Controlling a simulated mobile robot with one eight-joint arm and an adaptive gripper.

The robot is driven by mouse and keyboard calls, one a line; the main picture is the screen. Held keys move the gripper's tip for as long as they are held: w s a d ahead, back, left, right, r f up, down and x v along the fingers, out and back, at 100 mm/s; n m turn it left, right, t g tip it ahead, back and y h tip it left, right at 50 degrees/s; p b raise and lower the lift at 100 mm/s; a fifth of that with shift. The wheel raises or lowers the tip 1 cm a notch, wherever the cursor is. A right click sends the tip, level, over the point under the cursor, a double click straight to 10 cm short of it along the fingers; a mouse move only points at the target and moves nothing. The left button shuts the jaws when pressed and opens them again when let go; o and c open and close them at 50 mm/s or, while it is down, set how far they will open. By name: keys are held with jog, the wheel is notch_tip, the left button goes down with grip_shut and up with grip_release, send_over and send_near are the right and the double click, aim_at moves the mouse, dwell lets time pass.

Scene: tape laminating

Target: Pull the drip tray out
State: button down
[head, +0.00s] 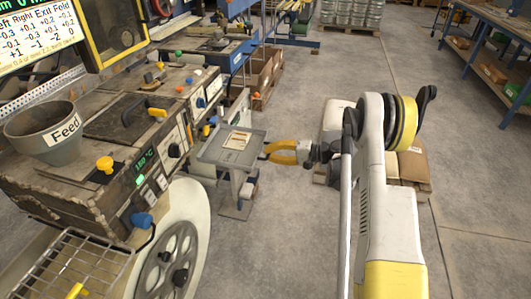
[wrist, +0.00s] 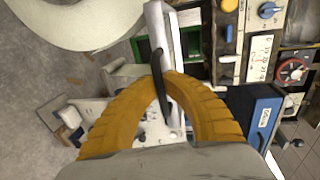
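My gripper (head: 268,150) has yellow fingers and reaches left toward the machine, at the right edge of a grey tray-like top (head: 212,154) on a stand. In the wrist view, the yellow fingers (wrist: 169,76) curve in and come together around a slim black handle (wrist: 160,88). The handle is by a pale bar (wrist: 154,28) that runs up the picture. The fingers look shut on the handle, though the exact contact is partly hidden. No part is clearly recognisable as the drip tray; I cannot tell whether the grey top or the pale bar belongs to it.
The machine with its Feed hopper (head: 42,128) and knobs stands at left. Light flat pieces (head: 237,140) lie on the grey top. A blue box (wrist: 255,112) is close at right in the wrist view. Cardboard boxes (head: 413,163) are behind my arm. The floor behind is open.

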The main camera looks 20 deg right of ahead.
jog(key=c, duration=1.5)
grip_release()
jog(key=v, duration=1.2)
jog(key=shift+r, duration=0.1)
jog(key=s+a+r+n+g+h, duration=0.1)
jog(key=s+a+r+g+h, duration=0.15)
jog(key=a+r, duration=0.4)
jog(key=s+a+r+n+g+h, duration=0.1)
jog(key=s+a+r+h, duration=0.15)
jog(key=a+r, duration=0.45)
jog(key=s+a+r+n+h, duration=0.1)
jog(key=s+a+n+h, duration=0.1)
jog(key=s, duration=0.8)
jog(key=s+a+r+n+t+h, duration=0.1)
jog(key=s+a+n+h, duration=0.2)
jog(key=s, duration=0.8)
jog(key=a+h, duration=0.1)
jog(key=h, duration=0.1)
jog(key=shift+s+h, duration=0.3)
